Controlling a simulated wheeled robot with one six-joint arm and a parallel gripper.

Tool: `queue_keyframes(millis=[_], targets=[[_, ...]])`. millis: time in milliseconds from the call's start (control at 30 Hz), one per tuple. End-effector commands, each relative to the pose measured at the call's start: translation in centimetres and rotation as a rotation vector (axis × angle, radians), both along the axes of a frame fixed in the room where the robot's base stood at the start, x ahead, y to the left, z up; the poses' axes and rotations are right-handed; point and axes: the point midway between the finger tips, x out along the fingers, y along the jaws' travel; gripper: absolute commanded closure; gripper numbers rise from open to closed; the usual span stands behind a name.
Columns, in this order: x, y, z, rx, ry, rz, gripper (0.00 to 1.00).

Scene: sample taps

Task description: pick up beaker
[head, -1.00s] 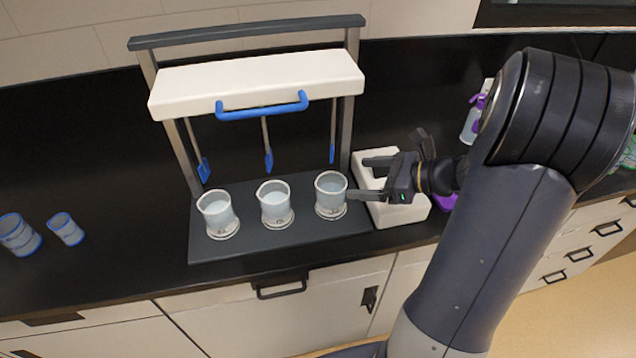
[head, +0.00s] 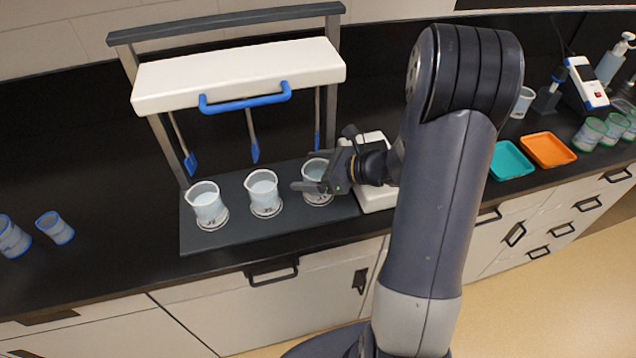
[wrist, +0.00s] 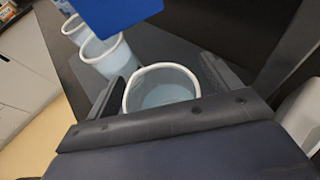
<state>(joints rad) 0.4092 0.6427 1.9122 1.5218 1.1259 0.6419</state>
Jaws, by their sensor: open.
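Three glass beakers with pale liquid stand in a row on a dark stirrer base (head: 232,233): a left beaker (head: 208,206), a middle beaker (head: 263,190) and a right beaker (head: 314,171). My gripper (head: 306,171) is open, with its fingers on either side of the right beaker. In the wrist view this beaker (wrist: 162,92) sits between the two open fingers (wrist: 160,88), its lower part hidden by my gripper. Whether the fingers touch the glass I cannot tell. The other beakers (wrist: 108,58) show at upper left there.
A white crossbar with a blue handle (head: 245,98) and hanging blue-tipped paddles (head: 255,150) is above the beakers. A white device (head: 375,196) stands right of the base. Blue-rimmed cups (head: 55,228) are at left; teal (head: 511,160) and orange trays (head: 547,150) at right.

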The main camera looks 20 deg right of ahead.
Motion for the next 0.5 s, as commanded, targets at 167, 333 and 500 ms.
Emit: queue_keyframes(millis=[167, 333, 500], targets=[[0.01, 0.0, -0.01, 0.0, 0.0, 0.0, 0.16], [0.0, -0.02, -0.01, 0.0, 0.0, 0.0, 0.3], [0.0, -0.02, 0.01, -0.001, -0.001, 0.0, 0.44]])
